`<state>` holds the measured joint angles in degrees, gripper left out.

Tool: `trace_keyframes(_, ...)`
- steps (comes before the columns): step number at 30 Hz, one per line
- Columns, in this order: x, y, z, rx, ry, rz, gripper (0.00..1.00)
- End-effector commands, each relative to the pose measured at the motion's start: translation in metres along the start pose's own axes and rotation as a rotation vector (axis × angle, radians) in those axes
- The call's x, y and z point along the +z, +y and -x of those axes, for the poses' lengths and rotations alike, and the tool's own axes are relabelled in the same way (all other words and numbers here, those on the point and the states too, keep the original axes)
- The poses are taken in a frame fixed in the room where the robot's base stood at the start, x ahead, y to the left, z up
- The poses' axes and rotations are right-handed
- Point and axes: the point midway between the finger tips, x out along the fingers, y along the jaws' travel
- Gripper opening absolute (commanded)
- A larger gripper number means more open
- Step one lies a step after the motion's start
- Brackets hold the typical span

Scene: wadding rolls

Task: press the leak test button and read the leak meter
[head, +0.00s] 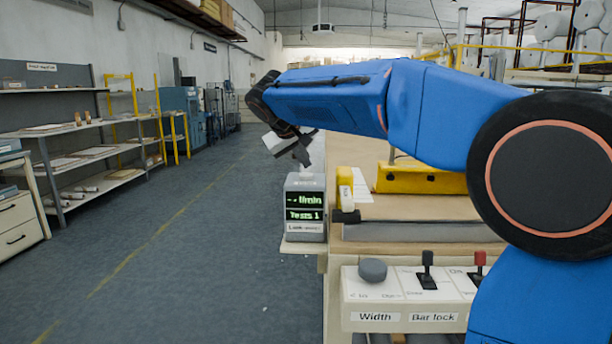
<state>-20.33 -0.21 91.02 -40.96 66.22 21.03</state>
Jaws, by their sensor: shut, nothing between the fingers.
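The leak meter (305,228) is a small grey box on a ledge at the left end of the bench. Its dark display shows green text that looks like "-- l/min" with "Tests 1" below. A white label under the display is too small to read surely. My gripper (304,160) points down just above the top of the meter, shut and empty. The leak test button is not clearly made out; the top of the box is pale and partly behind the fingertips. I cannot tell whether the fingertips touch it.
A control panel with a grey knob (373,270) marked "Width", a black lever (427,272) marked "Bar lock" and a red lever (479,268) stands in front. A yellow part (420,180) lies right of the meter. Shelves (85,150) line the left wall; the floor between is clear.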

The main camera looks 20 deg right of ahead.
Motion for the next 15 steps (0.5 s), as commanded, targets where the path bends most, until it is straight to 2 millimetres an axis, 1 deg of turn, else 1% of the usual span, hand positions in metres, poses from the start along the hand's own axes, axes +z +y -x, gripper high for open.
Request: trace_keyframes(15,0.0041,-0.0039,-0.0054,0.0,0.0,0.0,0.0)
